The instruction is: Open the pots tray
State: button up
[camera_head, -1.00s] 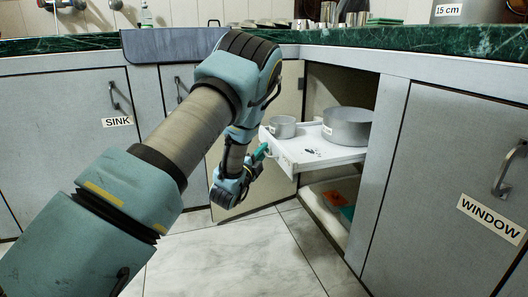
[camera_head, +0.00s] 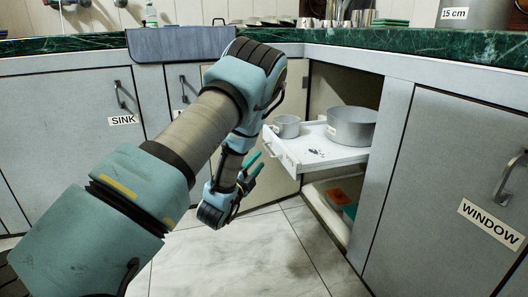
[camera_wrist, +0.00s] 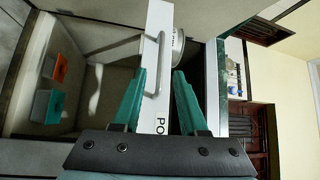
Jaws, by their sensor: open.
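The white pots tray (camera_head: 310,157) is pulled part way out of the open corner cabinet. A small grey pot (camera_head: 287,127) and a larger grey pot (camera_head: 350,127) stand on it. In the wrist view, the tray's front (camera_wrist: 156,70) carries a bar handle (camera_wrist: 158,64) and lettering that starts "PO". My gripper (camera_head: 254,164) is just left of the tray front, open and empty, apart from the handle. In the wrist view, my gripper's teal fingers (camera_wrist: 159,72) are spread, with the tray front showing between and beyond them.
Orange and green items (camera_head: 340,200) lie on the shelf below the tray. The opened cabinet door (camera_head: 262,184) stands behind my arm. The WINDOW door (camera_head: 450,180) at right and SINK door (camera_head: 85,130) at left are shut. The tiled floor (camera_head: 240,260) is clear.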

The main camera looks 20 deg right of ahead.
jog(key=v, duration=0.3)
jog(key=shift+s+a, duration=0.15)
jog(key=shift+a, duration=0.05)
